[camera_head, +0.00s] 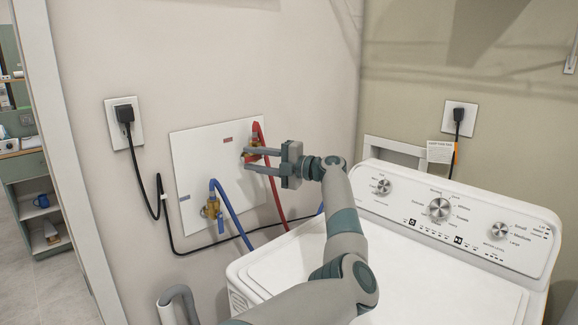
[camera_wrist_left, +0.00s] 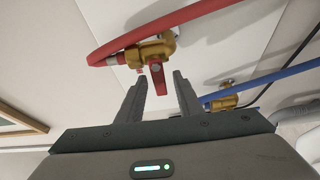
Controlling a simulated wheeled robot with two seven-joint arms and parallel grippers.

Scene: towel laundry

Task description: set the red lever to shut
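The red lever (camera_wrist_left: 158,78) sits on a brass valve (camera_wrist_left: 152,52) with a red hose, on the white wall plate (camera_head: 190,150). In the left wrist view the lever lies between the fingertips of my left gripper (camera_wrist_left: 162,82), with a gap to each finger. My left gripper also shows in the head view (camera_head: 246,160), open at the red-hose valve, its fingers one above the other. The valve is partly hidden by the fingers in the head view. My right gripper is not in view.
A second brass valve (camera_head: 211,207) with a blue hose (camera_head: 232,212) is lower left on the plate. A black cord (camera_head: 160,215) runs from the left outlet (camera_head: 124,121) below the plate. A white washing machine (camera_head: 440,270) stands at right, under my left arm.

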